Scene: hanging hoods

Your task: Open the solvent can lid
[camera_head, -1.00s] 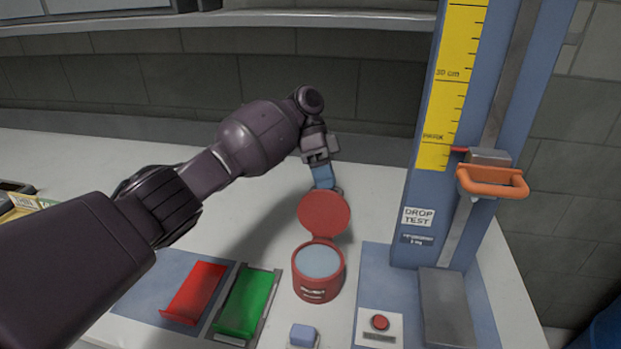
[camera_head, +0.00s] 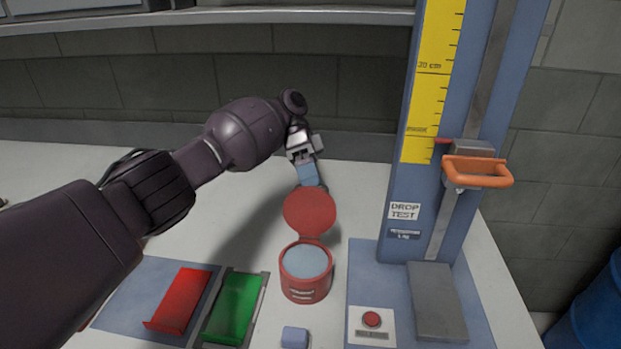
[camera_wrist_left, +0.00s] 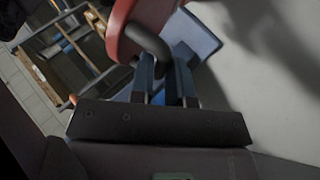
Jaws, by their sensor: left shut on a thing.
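The red solvent can (camera_head: 306,284) stands on the bench, with a pale blue-grey round surface inside its rim. Its round red lid (camera_head: 310,212) is swung up and back at the hinge, its inner face towards the head camera. My left gripper (camera_head: 312,181) is behind the lid's top edge, its blue fingers partly hidden. In the left wrist view the lid (camera_wrist_left: 124,32) shows at the top, and the left gripper (camera_wrist_left: 165,75) is shut on its dark curved handle (camera_wrist_left: 150,42). My right gripper is not in view.
A drop test stand (camera_head: 430,190) with an orange handle (camera_head: 478,171) rises to the right. A red tray (camera_head: 180,300) and a green tray (camera_head: 234,306) lie to the left. A small blue block (camera_head: 295,337) and a red button (camera_head: 372,319) are in front.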

